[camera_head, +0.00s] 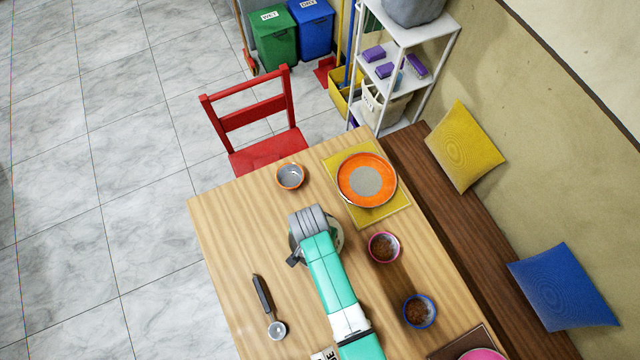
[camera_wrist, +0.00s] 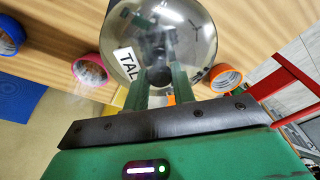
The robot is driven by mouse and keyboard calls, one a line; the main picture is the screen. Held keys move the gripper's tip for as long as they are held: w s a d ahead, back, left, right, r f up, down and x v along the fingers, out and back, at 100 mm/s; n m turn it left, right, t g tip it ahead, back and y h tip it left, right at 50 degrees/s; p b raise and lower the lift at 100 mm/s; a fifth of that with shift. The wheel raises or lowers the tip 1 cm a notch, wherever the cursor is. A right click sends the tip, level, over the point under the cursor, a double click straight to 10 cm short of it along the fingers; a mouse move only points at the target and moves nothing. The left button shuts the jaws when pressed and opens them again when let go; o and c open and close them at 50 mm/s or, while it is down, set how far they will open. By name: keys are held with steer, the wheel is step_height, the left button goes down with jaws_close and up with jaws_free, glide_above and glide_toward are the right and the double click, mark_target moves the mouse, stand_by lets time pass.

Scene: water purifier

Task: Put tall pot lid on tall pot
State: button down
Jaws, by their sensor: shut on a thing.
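The tall pot lid (camera_wrist: 165,30) is a round, shiny, see-through or grey disc with a white label reading "TAL" and a dark knob. My gripper (camera_wrist: 160,82) is shut on the knob in the wrist view. In the head view my gripper's wrist hides most of the lid (camera_head: 338,236); only parts of its rim show over the middle of the table. I cannot make out the tall pot in either view, nor tell whether the lid is touching anything below it.
On the wooden table (camera_head: 230,225) are an orange bowl (camera_head: 291,177), an orange plate (camera_head: 350,168) on a yellow mat (camera_head: 375,216), a pink bowl (camera_head: 383,247), a blue bowl (camera_head: 419,311) and a ladle (camera_head: 276,328). A red chair (camera_head: 252,118) stands at the far edge. The table's left side has free room.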

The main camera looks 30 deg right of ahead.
step_height(320, 180, down, 6)
steer(key=b, duration=0.5)
steer(key=shift+d+r, duration=0.1)
steer(key=shift+r, duration=0.15)
steer(key=shift+r+p, duration=0.1)
steer(key=shift+p, duration=0.3)
stand_by(0.5)
steer(key=shift+f+b, duration=0.55)
steer(key=shift+f, duration=0.15)
steer(key=c, duration=1.5)
jaws_free()
steer(key=shift+o, duration=0.2)
steer(key=r+p, duration=0.3)
steer(key=p, duration=0.1)
steer(key=a+r+p, duration=0.1)
steer(key=r+p, duration=0.2)
steer(key=r, duration=0.1)
steer(key=s+r+p, duration=0.1)
steer(key=r+p, duration=0.3)
steer(key=shift+a+p, duration=0.15)
steer(key=shift+p, duration=0.15)
